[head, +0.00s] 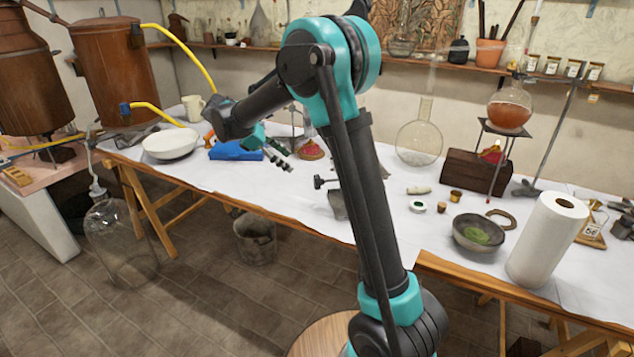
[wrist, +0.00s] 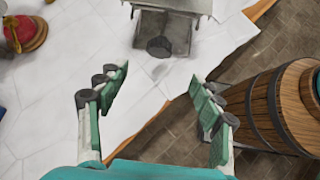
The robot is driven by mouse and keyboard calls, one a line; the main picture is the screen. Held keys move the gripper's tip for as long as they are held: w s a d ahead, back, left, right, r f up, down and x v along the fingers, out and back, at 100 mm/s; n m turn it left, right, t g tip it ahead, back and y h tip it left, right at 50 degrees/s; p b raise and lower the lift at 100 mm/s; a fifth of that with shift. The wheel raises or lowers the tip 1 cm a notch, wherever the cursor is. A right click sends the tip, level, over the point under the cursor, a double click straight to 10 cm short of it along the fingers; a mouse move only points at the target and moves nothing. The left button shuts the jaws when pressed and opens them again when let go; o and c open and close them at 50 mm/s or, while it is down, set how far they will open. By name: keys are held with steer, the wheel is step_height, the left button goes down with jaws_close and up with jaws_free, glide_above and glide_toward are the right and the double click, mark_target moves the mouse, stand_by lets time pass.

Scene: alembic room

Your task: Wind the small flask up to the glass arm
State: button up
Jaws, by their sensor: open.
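My gripper (head: 277,153) is open and empty above the white-covered table; its spread fingers show in the wrist view (wrist: 159,80). A grey metal jack-like stand (head: 338,204) with a dark knob (head: 318,182) is at the table's front edge, partly behind my arm. In the wrist view the stand (wrist: 172,8) is at the top, with its dark round knob (wrist: 160,47) facing my gripper, beyond the fingertips and apart from them. I cannot make out the small flask or the glass arm; my arm covers part of the table.
A red and brass object (head: 311,150), a blue block (head: 235,150) and a white bowl (head: 170,143) lie left of the stand. A large round flask (head: 419,143) stands behind right. A wooden barrel (wrist: 272,105) stands on the floor before the table.

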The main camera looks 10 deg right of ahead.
mark_target(314, 181)
steer(key=x, duration=1.4)
steer(key=shift+w+d+f, duration=0.1)
steer(key=shift+d+f, duration=0.1)
steer(key=shift+d, duration=0.05)
steer(key=c, duration=1.2)
steer(key=shift+t, duration=0.3)
steer(key=m+t, duration=0.3)
steer(key=t, duration=0.1)
steer(key=shift+t, duration=0.4)
steer(key=m+t+h, duration=0.1)
steer(key=t, duration=0.1)
steer(key=m+t, duration=0.2)
steer(key=shift+s+f+t+h, duration=0.2)
steer(key=shift+s+t+h, duration=0.05)
steer(key=shift+t+h, duration=0.15)
steer(key=shift+m, duration=0.3)
